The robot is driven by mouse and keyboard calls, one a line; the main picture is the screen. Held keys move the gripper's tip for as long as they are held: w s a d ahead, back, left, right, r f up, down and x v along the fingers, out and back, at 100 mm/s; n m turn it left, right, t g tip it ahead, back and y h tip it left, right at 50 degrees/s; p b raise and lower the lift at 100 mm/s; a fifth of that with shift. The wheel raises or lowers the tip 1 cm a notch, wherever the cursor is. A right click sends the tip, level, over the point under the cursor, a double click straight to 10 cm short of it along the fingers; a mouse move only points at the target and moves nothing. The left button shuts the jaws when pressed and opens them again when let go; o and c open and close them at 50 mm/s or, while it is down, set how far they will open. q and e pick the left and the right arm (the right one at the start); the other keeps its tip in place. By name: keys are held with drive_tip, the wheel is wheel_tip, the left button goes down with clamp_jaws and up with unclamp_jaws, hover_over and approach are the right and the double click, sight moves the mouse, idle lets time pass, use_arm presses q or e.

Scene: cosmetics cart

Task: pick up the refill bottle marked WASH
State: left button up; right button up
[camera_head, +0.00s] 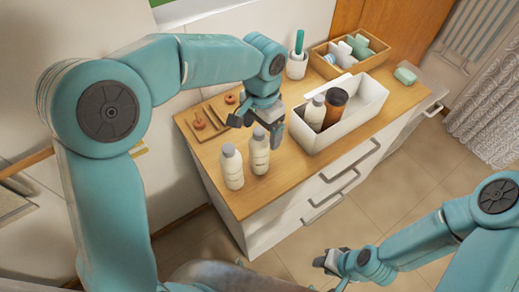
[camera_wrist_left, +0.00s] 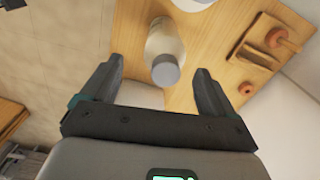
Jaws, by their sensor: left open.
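Two pale bottles with grey caps stand upright on the wooden cart top, a left one (camera_head: 232,168) and a right one (camera_head: 259,153). Their labels are too small to read, so I cannot tell which is marked WASH. My left gripper (camera_head: 256,122) is open and empty, above and just behind the right bottle. In the left wrist view, a grey-capped bottle (camera_wrist_left: 164,50) shows ahead of the gap between the open fingers (camera_wrist_left: 160,88), apart from both. My right gripper (camera_head: 330,271) is open and empty, low over the floor.
A white bin (camera_head: 340,128) holds a pale bottle (camera_head: 315,112) and a brown one (camera_head: 334,105). A wooden tray with pegs (camera_head: 205,122) lies at the left. A wooden box (camera_head: 370,58), a cup (camera_head: 297,65) and a soap dish (camera_head: 405,75) stand farther back.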

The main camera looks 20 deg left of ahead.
sight(259, 142)
use_arm(q)
drive_tip(key=shift+w+f, duration=0.15)
drive_tip(key=shift+f, duration=0.2)
drive_tip(key=shift+s+f, duration=0.2)
drive_tip(key=shift+f, duration=0.05)
drive_tip(key=shift+s+a+f+p, duration=0.2)
drive_tip(key=shift+f+p, duration=0.15)
drive_tip(key=shift+f, duration=0.25)
drive_tip(key=shift+s+a+f+p, duration=0.1)
drive_tip(key=shift+a+f+p, duration=0.15)
drive_tip(key=shift+f, duration=0.35)
drive_tip(key=shift+w+d+f, duration=0.1)
drive_tip(key=shift+w+f, duration=0.2)
drive_tip(key=shift+f, duration=0.3)
drive_tip(key=shift+w+d+f, duration=0.1)
drive_tip(key=shift+w+f, duration=0.2)
drive_tip(key=shift+f, duration=0.25)
drive_tip(key=shift+s+r, duration=0.15)
drive_tip(key=shift+s, duration=0.05)
drive_tip(key=shift+s+a+r, duration=0.1)
drive_tip(key=shift+s, duration=0.15)
drive_tip(key=shift+c, duration=1.3)
drive_tip(key=c, duration=0.5)
drive_tip(key=shift+w, duration=0.3)
clamp_jaws()
drive_tip(key=shift+s, duration=0.15)
use_arm(e)
drive_tip(key=shift+s+r, duration=0.35)
drive_tip(key=shift+r, duration=0.4)
